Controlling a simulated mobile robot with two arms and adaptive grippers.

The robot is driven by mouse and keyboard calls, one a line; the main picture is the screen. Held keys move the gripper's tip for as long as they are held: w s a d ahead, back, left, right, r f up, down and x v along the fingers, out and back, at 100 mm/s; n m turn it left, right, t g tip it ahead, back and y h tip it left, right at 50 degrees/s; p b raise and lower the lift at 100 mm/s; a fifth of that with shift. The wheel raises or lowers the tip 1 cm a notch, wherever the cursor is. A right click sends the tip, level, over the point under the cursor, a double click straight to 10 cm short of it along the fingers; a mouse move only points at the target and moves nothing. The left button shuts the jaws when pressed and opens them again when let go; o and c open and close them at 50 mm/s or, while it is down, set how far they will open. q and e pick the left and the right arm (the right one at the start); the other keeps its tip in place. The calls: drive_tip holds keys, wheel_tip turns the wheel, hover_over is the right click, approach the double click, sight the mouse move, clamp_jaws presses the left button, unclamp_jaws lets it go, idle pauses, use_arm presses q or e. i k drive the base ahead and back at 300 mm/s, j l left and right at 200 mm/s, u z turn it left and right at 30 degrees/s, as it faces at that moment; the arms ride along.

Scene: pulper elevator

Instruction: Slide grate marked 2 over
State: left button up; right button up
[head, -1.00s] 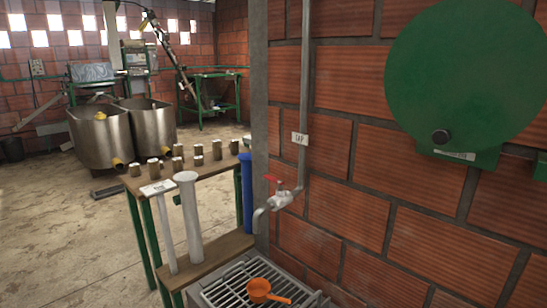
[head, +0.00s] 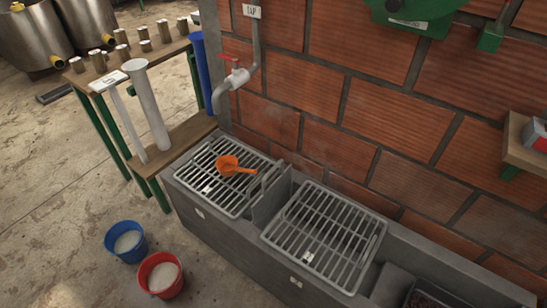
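Two metal bar grates lie on a grey concrete trough along the brick wall. The left grate (head: 222,178) has an orange scoop (head: 235,167) resting on it and a small pale tag near its front edge. The right grate (head: 325,237) has nothing on it and a small pale tag (head: 308,257) near its front. The marks on both tags are too small to read, so I cannot tell which grate is marked 2. Upright grey plates stand between the two grates. Neither of my grippers is in view.
A tap (head: 235,77) hangs over the left grate. The trough (head: 235,242) continues right, past the right grate, into an uncovered section. A blue bucket (head: 125,241) and a red bucket (head: 160,275) stand on the floor in front. A wooden bench (head: 175,150) stands left.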

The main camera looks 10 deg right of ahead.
sight(309, 255)
drive_tip(key=z, duration=0.9)
